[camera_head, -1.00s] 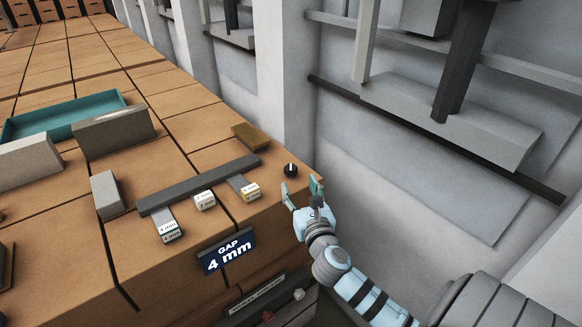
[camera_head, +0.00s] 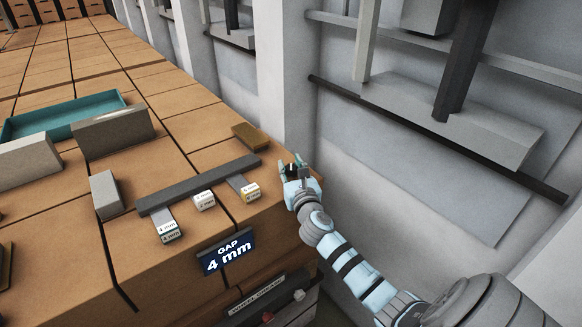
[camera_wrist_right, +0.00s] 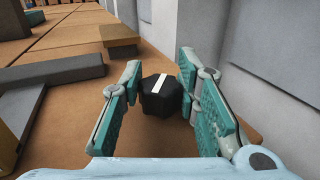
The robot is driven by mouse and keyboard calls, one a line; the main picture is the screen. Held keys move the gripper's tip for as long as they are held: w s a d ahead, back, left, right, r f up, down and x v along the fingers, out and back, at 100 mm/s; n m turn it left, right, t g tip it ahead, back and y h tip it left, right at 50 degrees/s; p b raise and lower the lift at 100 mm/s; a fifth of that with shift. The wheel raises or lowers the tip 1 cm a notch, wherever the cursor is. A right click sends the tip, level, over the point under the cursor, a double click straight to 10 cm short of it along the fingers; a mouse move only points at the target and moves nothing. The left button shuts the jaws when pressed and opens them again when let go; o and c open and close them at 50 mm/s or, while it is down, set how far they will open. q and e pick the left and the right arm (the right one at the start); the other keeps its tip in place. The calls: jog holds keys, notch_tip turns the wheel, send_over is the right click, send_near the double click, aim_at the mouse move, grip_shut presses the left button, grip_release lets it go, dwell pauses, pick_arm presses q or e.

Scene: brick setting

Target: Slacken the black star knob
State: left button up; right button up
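The black star knob (camera_wrist_right: 164,96) has a white stripe on top and stands on the brown block surface near its right edge. In the right wrist view it sits between the two teal fingers of my right gripper (camera_wrist_right: 158,92). The fingers are spread, with a gap visible on the left side; the right finger is close to the knob, and I cannot tell if it touches. In the head view my right gripper (camera_head: 294,172) is around the knob and mostly hides it. My left gripper is not in view.
A dark grey bar (camera_head: 200,184) lies left of the knob, with small labelled blocks (camera_head: 204,201) beside it. A brown block (camera_head: 250,137) lies behind. A "GAP 4 mm" sign (camera_head: 227,251) is on the front edge. A teal tray (camera_head: 66,113) is farther left. A grey wall (camera_head: 285,80) rises at right.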

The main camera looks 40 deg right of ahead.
jog(key=c, duration=0.3)
jog(key=shift+c, duration=0.2)
jog(key=shift+r+n+t+y+p, duration=0.1)
jog(key=shift+n+t+y+p, duration=0.3)
jog(key=shift+n+y+p, duration=0.55)
jog(key=n+y, duration=0.1)
jog(key=y, duration=0.2)
jog(key=shift+n+t, duration=0.3)
jog(key=shift+n, duration=0.05)
jog(key=shift+n+y, duration=0.6)
jog(key=shift+y, duration=0.65)
jog(key=shift+n+y+b, duration=0.7)
jog(key=shift+y+b, duration=0.05)
jog(key=shift+y, duration=0.35)
